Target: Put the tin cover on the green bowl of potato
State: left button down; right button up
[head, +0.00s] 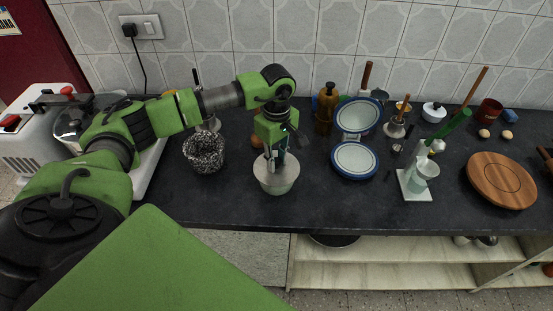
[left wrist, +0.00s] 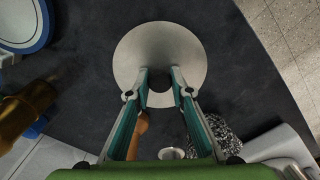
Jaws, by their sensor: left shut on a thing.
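The tin cover (head: 291,171) is a pale grey disc above the green bowl (head: 277,189). Only the bowl's pale green lower side shows beneath the cover; the potato inside is hidden. My left gripper (head: 276,161) points down and is shut on the cover's knob. In the left wrist view, the cover (left wrist: 160,42) lies beyond my left gripper's fingertips (left wrist: 160,87), with the dark knob between them. The cover looks level and roughly centred over the bowl; I cannot tell whether it rests fully on the rim. My right gripper is not in view.
Blue-rimmed plates (head: 354,160) and a brown bottle (head: 326,105) are to the right and behind. A white stand (head: 416,186) and a round wooden board (head: 500,180) are farther right. The counter's front edge is close.

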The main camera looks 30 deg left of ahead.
pick_arm(q)
jog(key=shift+f, duration=0.2)
jog(key=c, duration=1.7)
grip_release()
jog(key=shift+r, duration=0.1)
notch_tip(320, 180, up, 12)
jog(key=shift+f, duration=0.1)
